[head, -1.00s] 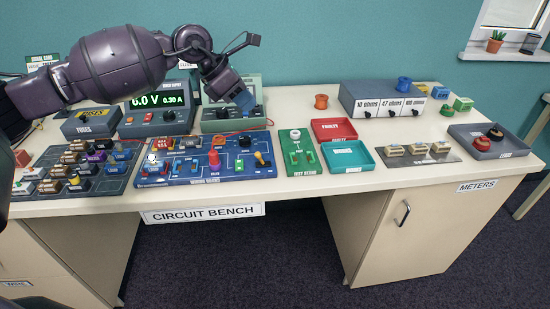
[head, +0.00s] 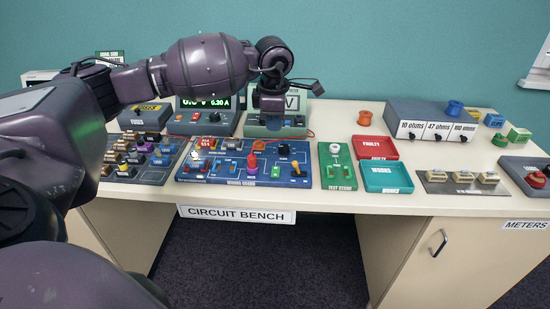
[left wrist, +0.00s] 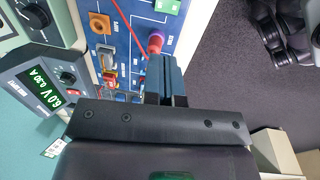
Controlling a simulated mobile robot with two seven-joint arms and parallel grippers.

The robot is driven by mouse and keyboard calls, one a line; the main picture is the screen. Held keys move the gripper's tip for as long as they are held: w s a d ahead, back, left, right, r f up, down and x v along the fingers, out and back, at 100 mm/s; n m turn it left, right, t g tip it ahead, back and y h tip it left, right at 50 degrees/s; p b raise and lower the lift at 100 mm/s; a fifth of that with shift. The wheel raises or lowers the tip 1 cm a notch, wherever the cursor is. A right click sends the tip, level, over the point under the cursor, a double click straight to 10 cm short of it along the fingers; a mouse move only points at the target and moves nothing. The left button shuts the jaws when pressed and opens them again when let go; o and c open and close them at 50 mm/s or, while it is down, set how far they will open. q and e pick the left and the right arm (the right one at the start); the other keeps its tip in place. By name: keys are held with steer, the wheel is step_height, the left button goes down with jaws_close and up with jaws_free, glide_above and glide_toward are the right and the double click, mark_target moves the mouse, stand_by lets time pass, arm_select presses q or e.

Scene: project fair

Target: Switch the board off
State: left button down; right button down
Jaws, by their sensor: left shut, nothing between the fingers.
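The blue wiring board (head: 225,178) lies on the bench, with a red knob (head: 252,163), a yellow-orange lever (head: 296,168) at its right end and a glowing white lamp (head: 195,154) at its left. My left gripper (head: 270,108) hangs pointing down behind the board, in front of the meter; its fingertips are not clear there. In the left wrist view the blue-grey fingers (left wrist: 166,75) are shut and empty, showing beside the red knob (left wrist: 155,42); I cannot tell the gap. The power supply display (left wrist: 42,88) reads 6.0 V 0.30 A. My right gripper is not in view.
A green test board (head: 337,175), a red tray (head: 376,147) and a teal tray (head: 387,178) stand right of the wiring board. A board of small parts (head: 150,172) lies to its left. The grey resistor box (head: 432,112) is at the back right.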

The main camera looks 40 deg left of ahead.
mark_target(275, 169)
arm_select(q)
steer(key=f, duration=0.4)
steer(key=w+f, duration=0.1)
steer(key=f, duration=0.3)
steer(key=f+b, duration=0.1)
steer(key=f, duration=0.4)
steer(key=shift+w+a, duration=0.15)
steer(key=shift+a, duration=0.25)
steer(key=shift+f, duration=0.45)
steer(key=shift+w+a+f, duration=0.1)
steer(key=shift+f, duration=0.35)
steer(key=shift+r, duration=0.15)
